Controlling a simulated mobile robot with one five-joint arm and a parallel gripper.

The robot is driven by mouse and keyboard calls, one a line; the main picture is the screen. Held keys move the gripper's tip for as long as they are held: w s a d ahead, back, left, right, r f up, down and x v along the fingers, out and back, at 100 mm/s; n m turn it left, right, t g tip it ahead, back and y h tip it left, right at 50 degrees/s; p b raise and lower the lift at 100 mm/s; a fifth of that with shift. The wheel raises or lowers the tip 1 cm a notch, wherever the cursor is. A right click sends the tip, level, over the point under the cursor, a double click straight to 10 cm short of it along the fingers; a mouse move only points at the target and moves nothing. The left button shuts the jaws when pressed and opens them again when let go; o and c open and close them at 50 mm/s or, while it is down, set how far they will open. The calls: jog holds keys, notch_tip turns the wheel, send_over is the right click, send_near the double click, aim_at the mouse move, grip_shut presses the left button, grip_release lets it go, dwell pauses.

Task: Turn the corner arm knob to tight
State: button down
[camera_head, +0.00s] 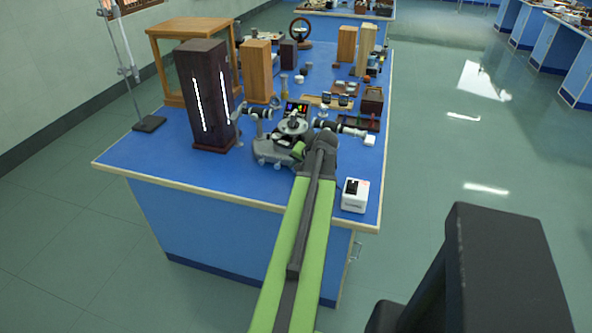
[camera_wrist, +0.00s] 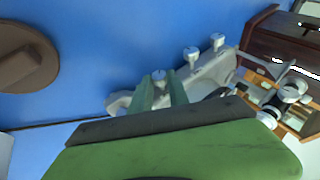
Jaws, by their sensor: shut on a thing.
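The grey spectrometer (camera_head: 268,150) stands on the blue bench top, with a round table at its middle and tubes to either side. In the wrist view its grey base arm (camera_wrist: 205,78) carries silver knobs, two of them (camera_wrist: 190,55) (camera_wrist: 217,41) standing free. A third silver knob (camera_wrist: 158,75), at the end corner of the arm, sits between the green fingers of my gripper (camera_wrist: 160,92). My gripper is shut on this knob; the fingers hide its lower part. In the head view my gripper (camera_head: 299,150) is at the spectrometer's near right side. No tight mark shows.
A tall dark lamp housing (camera_head: 205,95) stands left of the spectrometer. A white box (camera_head: 355,195) sits at the bench's near right corner. Wooden boxes and small parts crowd the back. A brown round object (camera_wrist: 22,58) lies left in the wrist view; blue surface is clear between.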

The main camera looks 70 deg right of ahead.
jog(key=shift+s+a+f+t+b, duration=0.2)
jog(key=shift+f+t+b, duration=0.2)
jog(key=shift+t+b, duration=0.8)
jog(key=shift+d+m, duration=0.1)
jog(key=shift+m, duration=0.2)
jog(key=shift+r+b, duration=0.15)
jog(key=shift+b, duration=0.25)
jog(key=c, duration=1.3)
grip_release()
jog(key=shift+r+t, duration=0.1)
jog(key=shift+t, duration=0.2)
jog(key=shift+o, duration=0.2)
